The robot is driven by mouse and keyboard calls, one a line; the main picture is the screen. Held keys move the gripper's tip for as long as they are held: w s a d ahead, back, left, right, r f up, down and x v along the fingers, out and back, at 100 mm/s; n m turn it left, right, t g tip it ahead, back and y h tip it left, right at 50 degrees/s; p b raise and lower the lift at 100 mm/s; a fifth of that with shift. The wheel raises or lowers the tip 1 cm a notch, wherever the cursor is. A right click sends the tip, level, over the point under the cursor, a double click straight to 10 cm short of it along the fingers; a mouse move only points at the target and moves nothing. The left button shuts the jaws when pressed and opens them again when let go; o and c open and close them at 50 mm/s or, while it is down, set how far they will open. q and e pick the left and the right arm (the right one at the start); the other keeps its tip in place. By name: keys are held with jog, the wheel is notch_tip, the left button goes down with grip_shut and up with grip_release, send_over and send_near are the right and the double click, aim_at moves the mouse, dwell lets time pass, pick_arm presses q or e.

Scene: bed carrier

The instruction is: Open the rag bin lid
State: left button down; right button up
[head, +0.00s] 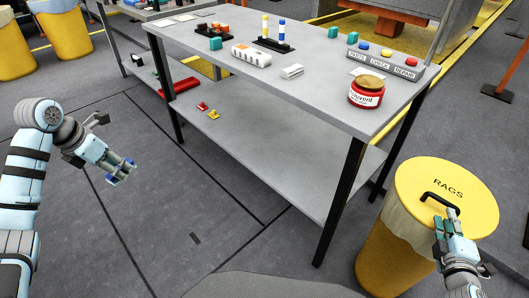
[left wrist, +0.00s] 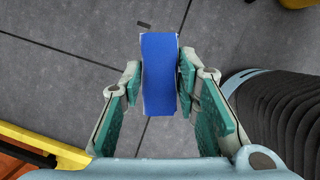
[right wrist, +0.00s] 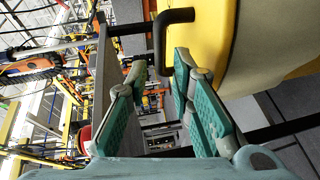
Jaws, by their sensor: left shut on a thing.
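The rag bin (head: 395,245) is a yellow bin with a pale liner showing at its rim, at the lower right of the head view. Its round yellow lid (head: 470,193), marked RAGS, lies shut on top. The black bar handle (head: 440,203) on the lid also shows in the right wrist view (right wrist: 162,40). My right gripper (head: 452,222) is open at the handle. In the right wrist view its fingertips (right wrist: 161,66) lie on either side of the handle's near end; contact cannot be told. My left gripper (head: 125,172) is shut on a blue block (left wrist: 159,75), above the floor left of the table.
A grey two-level table (head: 300,90) stands left of the bin, its black leg close by. A red jar (head: 366,97) and a button panel (head: 385,63) are on its near right end. Yellow bins (head: 62,35) stand far left. The floor between my arms is clear.

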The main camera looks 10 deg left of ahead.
aim_at(443, 203)
jog(key=x, duration=0.8)
jog(key=shift+f+b, duration=0.1)
jog(key=shift+b, duration=0.25)
jog(key=shift+s, duration=0.1)
grip_shut()
